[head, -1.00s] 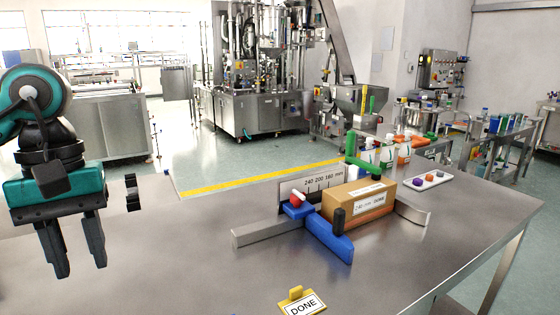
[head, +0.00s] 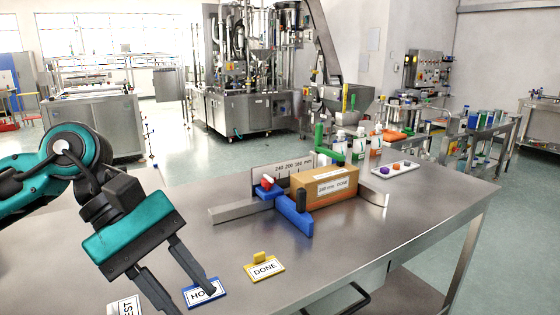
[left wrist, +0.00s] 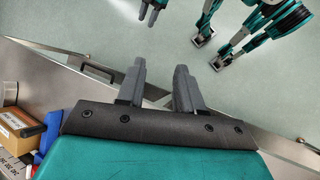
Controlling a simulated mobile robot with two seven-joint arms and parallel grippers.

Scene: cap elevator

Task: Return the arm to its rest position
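My left gripper (head: 188,300) hangs over the front left of the steel table, tilted, its fingers apart with nothing between them. The left wrist view also shows it empty (left wrist: 160,75). A blue-edged card reading "HO…" (head: 207,291) lies on the table, partly hidden behind one finger. A white card ending in "EST" (head: 126,306) is cut off at the bottom edge. A yellow "DONE" card (head: 264,268) lies to the right of the gripper. In the left wrist view, what looks like my right gripper (left wrist: 148,12) hangs at the top, over the floor, its fingers apart.
A cardboard box (head: 322,187) sits against a blue stop (head: 294,216) and a scale plate on the table (head: 400,235). A tray (head: 395,169) with small coloured caps and several bottles stand farther back. The table's front right is clear.

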